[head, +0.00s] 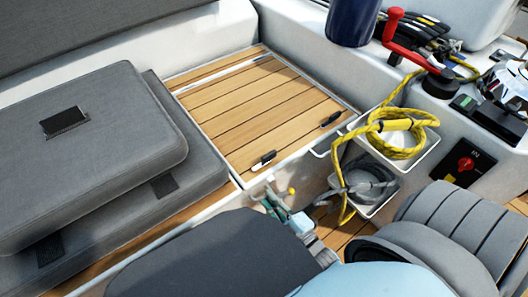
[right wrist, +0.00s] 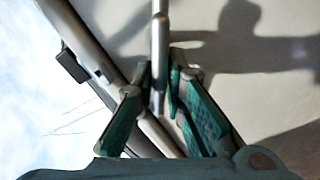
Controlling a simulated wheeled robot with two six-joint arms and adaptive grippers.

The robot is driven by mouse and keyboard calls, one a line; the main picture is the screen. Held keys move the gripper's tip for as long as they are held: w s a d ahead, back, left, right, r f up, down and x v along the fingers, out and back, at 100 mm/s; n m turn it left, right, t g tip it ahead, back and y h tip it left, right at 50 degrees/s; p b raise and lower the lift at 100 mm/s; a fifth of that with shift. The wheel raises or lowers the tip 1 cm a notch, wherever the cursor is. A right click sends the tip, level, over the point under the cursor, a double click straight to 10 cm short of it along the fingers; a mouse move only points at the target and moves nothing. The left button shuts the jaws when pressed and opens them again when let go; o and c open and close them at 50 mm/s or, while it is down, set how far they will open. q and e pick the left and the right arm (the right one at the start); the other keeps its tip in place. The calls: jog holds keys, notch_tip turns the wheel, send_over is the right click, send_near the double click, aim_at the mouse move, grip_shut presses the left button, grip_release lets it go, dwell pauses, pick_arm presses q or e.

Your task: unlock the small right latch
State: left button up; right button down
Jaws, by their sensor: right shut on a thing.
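Two small black latch-like fittings lie on the slatted wooden hatch (head: 250,110): the right fitting (head: 331,119) near its right corner and the left fitting (head: 264,160) near its front edge. I cannot tell which is the small right latch. My right gripper (head: 276,202) is below the hatch's front edge, by the pale front wall, beside a small yellow knob (head: 291,190). In the right wrist view, the green-padded fingers of this gripper (right wrist: 160,85) are closed around a slim grey metal rod (right wrist: 160,35). The rod's lower part is partly hidden by the fingers. My left gripper is not in view.
A coiled yellow rope (head: 400,125) and a grey rope (head: 368,185) hang at white bins right of the hatch. Grey cushions (head: 90,140) lie to the left. A red-handled lever (head: 410,50) stands at the back right. The hatch top is mostly clear.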

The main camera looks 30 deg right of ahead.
jog(key=n, duration=0.2)
jog(key=shift+a+f+n, duration=0.1)
jog(key=shift+f+n, duration=0.2)
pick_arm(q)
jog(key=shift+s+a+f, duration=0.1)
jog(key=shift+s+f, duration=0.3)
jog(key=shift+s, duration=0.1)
pick_arm(e)
jog(key=shift+f+n, duration=0.2)
jog(key=shift+n, duration=0.55)
jog(key=shift+f+n, duration=0.15)
jog(key=shift+n, duration=0.6)
jog(key=shift+s, duration=0.1)
jog(key=c, duration=1.7)
grip_release()
jog(key=s, duration=1.2)
jog(key=shift+d, duration=0.35)
